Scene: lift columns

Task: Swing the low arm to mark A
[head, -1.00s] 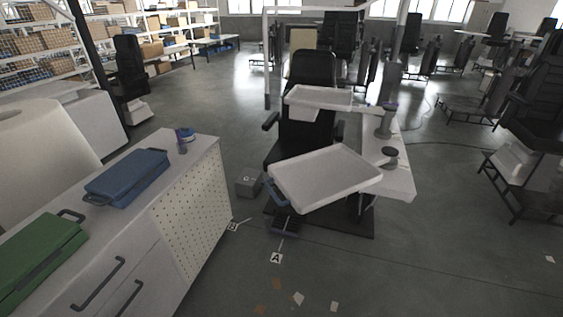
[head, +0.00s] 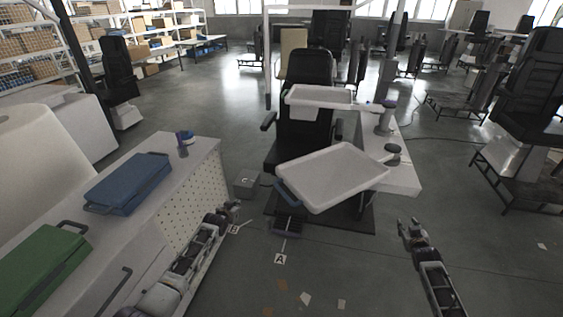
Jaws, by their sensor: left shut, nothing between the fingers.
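The low arm carries a large white tray (head: 333,177) in front of the black chair, with a blue handle (head: 287,193) on its left side. It joins a white column unit on the right. Mark A (head: 280,260) is a small white floor label with a line, below and slightly left of the tray. My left gripper (head: 232,208) is shut and empty beside the cabinet, left of the blue handle and apart from it. My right gripper (head: 409,223) has its fingers apart, empty, over the floor right of the tray.
A higher white tray (head: 319,97) is above the low one. Mark B (head: 234,230) is on the floor near my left gripper; a grey box (head: 246,184) carries mark C. The cabinet (head: 205,150) stands at left with blue and green cases. Paper scraps lie on the front floor.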

